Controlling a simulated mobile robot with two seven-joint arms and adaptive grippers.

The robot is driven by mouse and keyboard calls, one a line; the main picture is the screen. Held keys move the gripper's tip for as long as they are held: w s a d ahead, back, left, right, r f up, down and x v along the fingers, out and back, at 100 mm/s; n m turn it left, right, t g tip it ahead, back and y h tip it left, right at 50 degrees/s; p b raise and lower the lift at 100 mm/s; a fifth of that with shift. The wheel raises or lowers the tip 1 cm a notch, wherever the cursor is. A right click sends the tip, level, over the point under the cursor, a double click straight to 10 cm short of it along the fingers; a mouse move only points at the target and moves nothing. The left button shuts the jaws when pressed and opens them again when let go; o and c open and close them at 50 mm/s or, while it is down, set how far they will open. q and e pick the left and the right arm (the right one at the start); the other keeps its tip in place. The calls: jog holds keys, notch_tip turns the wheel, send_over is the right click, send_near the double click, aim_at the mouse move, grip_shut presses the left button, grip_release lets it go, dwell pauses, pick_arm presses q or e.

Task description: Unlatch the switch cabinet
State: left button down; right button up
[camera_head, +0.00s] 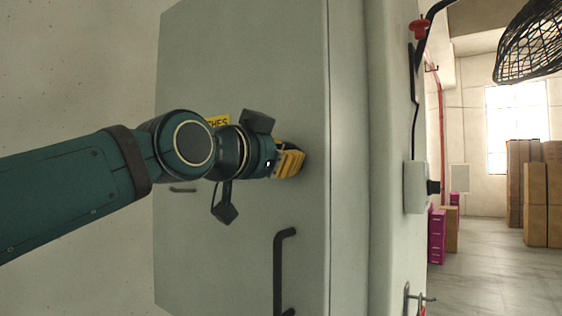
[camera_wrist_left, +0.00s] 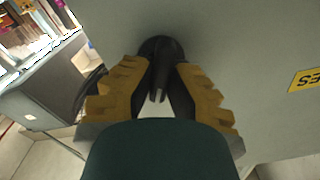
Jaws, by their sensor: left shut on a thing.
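The grey switch cabinet (camera_head: 240,60) stands in front of me with its door closed. My left gripper (camera_head: 291,161), with yellow finger pads, is at the door's right-hand edge. In the left wrist view my left gripper (camera_wrist_left: 160,82) is shut on a black latch (camera_wrist_left: 156,47) on the grey cabinet face (camera_wrist_left: 230,40). The latch has a round base and a part that sits between the fingers. In the head view the gripper hides the latch. My right gripper is not in view.
A black bar handle (camera_head: 280,270) is on the door below my gripper. A yellow label (camera_head: 218,120) is partly behind my arm. A grey box (camera_head: 415,187) sits on the cabinet's side. Cardboard boxes (camera_head: 535,190) stand at the far right, with open floor before them.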

pick_arm(q)
jog(key=m+b, duration=0.1)
jog(key=m, duration=0.5)
jog(key=shift+d+f, duration=0.1)
jog(key=m+b, duration=0.1)
jog(key=m, duration=0.3)
jog(key=shift+m, duration=0.3)
jog(key=shift+s+m, duration=0.1)
jog(key=shift+m, duration=0.9)
jog(key=shift+b, duration=0.3)
jog(key=c, duration=0.9)
grip_release()
jog(key=shift+c, duration=0.2)
jog(key=shift+w+d+f, duration=0.15)
jog(key=shift+w, duration=0.1)
jog(key=v, duration=1.2)
